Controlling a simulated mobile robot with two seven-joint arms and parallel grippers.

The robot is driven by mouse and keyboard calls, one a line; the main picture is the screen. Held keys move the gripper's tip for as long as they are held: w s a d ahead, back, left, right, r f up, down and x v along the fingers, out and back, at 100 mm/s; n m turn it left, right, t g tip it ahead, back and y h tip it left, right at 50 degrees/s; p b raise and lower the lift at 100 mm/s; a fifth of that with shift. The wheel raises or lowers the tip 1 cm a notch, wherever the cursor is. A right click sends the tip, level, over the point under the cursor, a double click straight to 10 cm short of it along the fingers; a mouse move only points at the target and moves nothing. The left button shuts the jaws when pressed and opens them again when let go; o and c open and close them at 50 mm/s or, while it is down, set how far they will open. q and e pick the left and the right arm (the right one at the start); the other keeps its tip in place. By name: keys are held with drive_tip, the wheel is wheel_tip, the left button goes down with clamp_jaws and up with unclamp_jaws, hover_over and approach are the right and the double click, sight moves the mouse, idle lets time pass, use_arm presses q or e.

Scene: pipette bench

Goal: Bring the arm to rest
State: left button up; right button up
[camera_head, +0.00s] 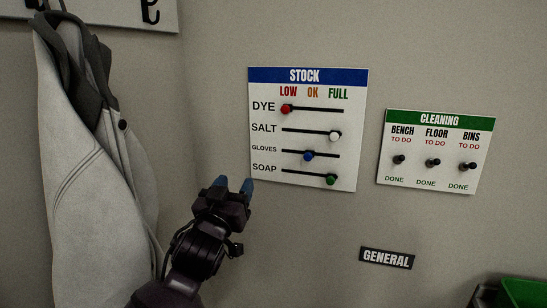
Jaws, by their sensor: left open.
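My left gripper (234,185) is dark with blue fingertips. It is raised in front of the wall at the lower middle, just below and left of the stock board (264,186). Its fingers are apart and nothing shows between them. I cannot tell how far it is from the wall. My left arm (196,250) comes up from the bottom edge. My right gripper is not in the view.
The stock board has red, white, blue and green slider knobs. A cleaning board (428,150) with 3 black knobs hangs to its right. A pale coat (95,170) hangs on the left. A "GENERAL" sign (386,258) is above a green bin (524,292).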

use_arm(q)
drive_tip(key=s+a+f+n+g+y, duration=0.1)
drive_tip(key=s+a+f, duration=0.15)
drive_tip(key=f, duration=0.45)
drive_tip(key=s+a+f+g+y, duration=0.15)
drive_tip(key=a+f, duration=0.25)
drive_tip(key=f, duration=0.4)
drive_tip(key=s+a+f+g+y, duration=0.1)
drive_tip(key=s+a+f, duration=0.3)
drive_tip(key=s+f, duration=0.5)
drive_tip(key=s+a+f+g+y, duration=0.1)
drive_tip(key=s+a+f+g, duration=0.2)
drive_tip(key=s+f, duration=0.6)
drive_tip(key=s+a+f+n+g+y, duration=0.1)
drive_tip(key=s+a+f+g, duration=0.1)
drive_tip(key=s+a+f, duration=0.4)
wheel_tip(320, 180, down, 3)
drive_tip(key=s, duration=0.2)
drive_tip(key=shift+s, duration=0.4)
drive_tip(key=shift+r, duration=0.1)
